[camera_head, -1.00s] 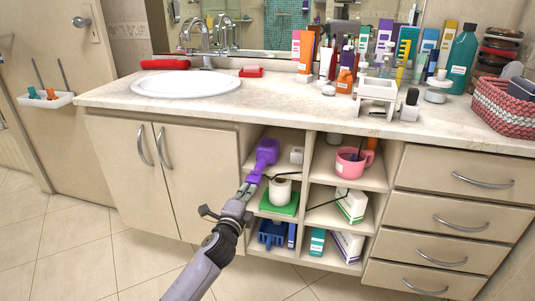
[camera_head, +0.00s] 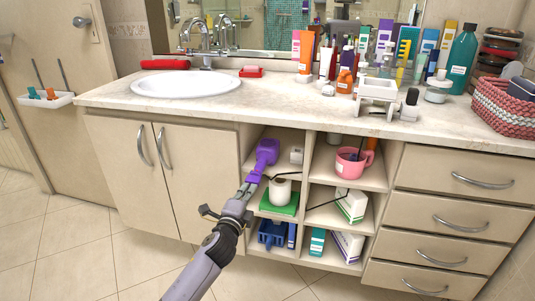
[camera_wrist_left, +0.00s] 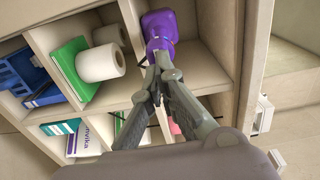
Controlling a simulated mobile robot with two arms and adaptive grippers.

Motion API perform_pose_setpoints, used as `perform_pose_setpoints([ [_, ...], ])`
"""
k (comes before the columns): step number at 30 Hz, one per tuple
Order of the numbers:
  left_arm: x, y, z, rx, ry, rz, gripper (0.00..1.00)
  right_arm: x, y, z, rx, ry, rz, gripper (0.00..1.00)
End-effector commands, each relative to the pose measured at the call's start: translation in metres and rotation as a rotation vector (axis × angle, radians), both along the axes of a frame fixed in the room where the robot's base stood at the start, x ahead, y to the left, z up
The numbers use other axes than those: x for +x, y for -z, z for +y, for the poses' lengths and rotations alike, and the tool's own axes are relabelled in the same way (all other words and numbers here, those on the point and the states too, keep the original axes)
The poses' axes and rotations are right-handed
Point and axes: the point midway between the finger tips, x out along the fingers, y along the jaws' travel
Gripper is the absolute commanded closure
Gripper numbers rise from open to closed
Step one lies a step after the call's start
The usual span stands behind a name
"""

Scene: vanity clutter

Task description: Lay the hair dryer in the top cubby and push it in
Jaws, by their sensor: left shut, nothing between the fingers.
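The purple hair dryer (camera_head: 265,155) lies in the top left cubby (camera_head: 284,138), with its handle end toward the opening. It also shows in the left wrist view (camera_wrist_left: 160,27). My left gripper (camera_head: 247,187) is shut and empty, its fingertips at the near end of the hair dryer by the cubby's front. In the left wrist view the closed fingertips (camera_wrist_left: 155,72) meet or nearly meet the dryer's end; exact contact is hard to tell. My right gripper is not in view.
Below are a toilet roll (camera_head: 280,191) on a green box (camera_head: 279,204) and a blue basket (camera_head: 272,233). A pink mug (camera_head: 351,164) stands in the cubby to the right. The floor in front is clear.

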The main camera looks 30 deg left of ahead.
Motion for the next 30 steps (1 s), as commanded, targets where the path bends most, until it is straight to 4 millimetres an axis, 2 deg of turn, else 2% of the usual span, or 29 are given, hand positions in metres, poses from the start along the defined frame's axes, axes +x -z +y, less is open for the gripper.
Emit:
perform_pose_setpoints([
  [17,0.019,0.0,0.004,0.001,0.001,-0.001,1.0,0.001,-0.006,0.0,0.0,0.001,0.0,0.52],
  [30,0.045,0.0,0.011,0.0,0.0,-0.001,1.0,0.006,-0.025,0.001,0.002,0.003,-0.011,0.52],
])
